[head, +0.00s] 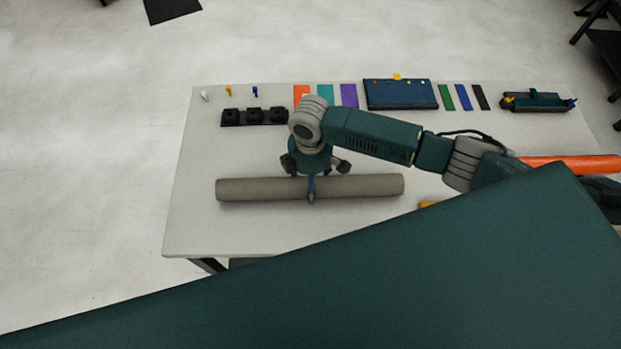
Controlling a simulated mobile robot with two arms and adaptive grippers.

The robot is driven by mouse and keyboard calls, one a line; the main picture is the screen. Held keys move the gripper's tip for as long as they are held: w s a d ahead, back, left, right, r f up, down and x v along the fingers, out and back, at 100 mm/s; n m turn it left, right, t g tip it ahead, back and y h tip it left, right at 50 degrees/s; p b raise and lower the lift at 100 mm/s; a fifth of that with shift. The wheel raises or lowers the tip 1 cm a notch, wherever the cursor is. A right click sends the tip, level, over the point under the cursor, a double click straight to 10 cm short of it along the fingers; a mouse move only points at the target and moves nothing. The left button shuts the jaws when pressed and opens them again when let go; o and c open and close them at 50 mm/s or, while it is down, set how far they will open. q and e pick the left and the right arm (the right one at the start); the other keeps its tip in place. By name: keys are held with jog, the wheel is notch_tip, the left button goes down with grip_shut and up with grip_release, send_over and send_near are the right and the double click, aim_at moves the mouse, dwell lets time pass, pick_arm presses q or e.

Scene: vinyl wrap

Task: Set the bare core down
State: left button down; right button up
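The bare core (245,189) is a long grey-brown cylinder lying level, left to right, over the front left part of the white table (200,225). Its shadow is close beneath it, and I cannot tell whether it touches the table. My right gripper (313,180), on the arm from the right, is over the middle of the core. One finger crosses the core's near side and other fingers show at its far side. How firmly they close on it is not visible. My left gripper is not in view.
Along the table's back are a black holder (254,117), coloured strips (349,96), a dark blue box (400,94) and a dark tray (536,101). An orange roll (570,164) lies at right, partly hidden. The table around the core's left end is clear.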

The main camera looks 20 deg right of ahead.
jog(key=shift+f, duration=0.15)
jog(key=o, duration=1.5)
jog(key=shift+c, duration=0.2)
notch_tip(320, 180, up, 12)
jog(key=b, duration=0.1)
jog(key=shift+r+b, duration=0.2)
jog(key=shift+b, duration=0.1)
jog(key=shift+s+f, duration=0.1)
